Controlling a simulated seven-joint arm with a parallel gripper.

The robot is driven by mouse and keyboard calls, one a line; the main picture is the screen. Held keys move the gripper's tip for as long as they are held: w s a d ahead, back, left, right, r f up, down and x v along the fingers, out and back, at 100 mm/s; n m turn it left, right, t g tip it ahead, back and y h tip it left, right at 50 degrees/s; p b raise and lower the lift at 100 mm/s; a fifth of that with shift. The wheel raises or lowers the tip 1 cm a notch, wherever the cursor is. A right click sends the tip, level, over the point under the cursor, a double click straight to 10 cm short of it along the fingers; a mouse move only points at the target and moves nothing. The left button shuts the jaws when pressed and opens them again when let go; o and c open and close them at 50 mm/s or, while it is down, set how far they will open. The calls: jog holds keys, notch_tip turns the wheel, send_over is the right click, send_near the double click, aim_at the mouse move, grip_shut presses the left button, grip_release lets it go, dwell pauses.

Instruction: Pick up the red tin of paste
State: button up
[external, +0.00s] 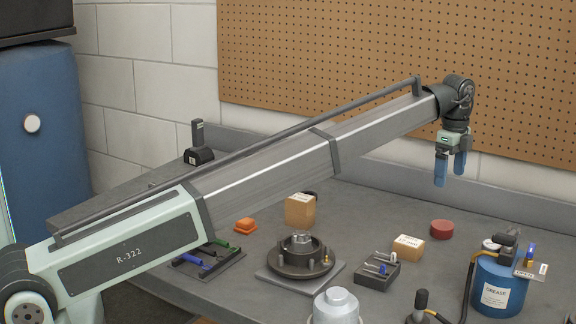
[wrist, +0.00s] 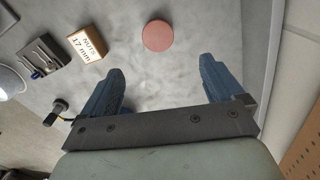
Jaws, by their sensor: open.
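The red tin (external: 442,229) is a short round tin lying flat on the grey bench, right of the centre in the external view. In the wrist view the red tin (wrist: 157,36) shows from above as a pinkish-red disc, ahead of and between the blue fingers. My gripper (external: 450,170) hangs down above the bench, with its fingers apart and nothing between them. My gripper (wrist: 160,85) is also open and empty in the wrist view. The tin is apart from the fingers and fully visible.
A cardboard nuts box (external: 408,250) stands left of the tin, with a small dark tray of pins (external: 375,271) beyond it. A blue grease canister (external: 497,286) stands at the front right. The bench's back ledge and pegboard (external: 400,75) lie behind. Bare bench surrounds the tin.

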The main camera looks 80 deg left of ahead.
send_over(443, 224)
jog(key=shift+m, duration=0.3)
notch_tip(443, 224, down, 9)
jog(key=shift+a+r, duration=0.1)
jog(key=shift+r, duration=0.1)
jog(key=shift+d+f, duration=0.15)
jog(key=shift+f, duration=1.15)
jog(key=shift+d+f, duration=0.1)
jog(key=shift+f, duration=1.2)
jog(key=shift+c, duration=0.2)
jog(key=c, duration=1.1)
jog(key=shift+c, duration=0.2)
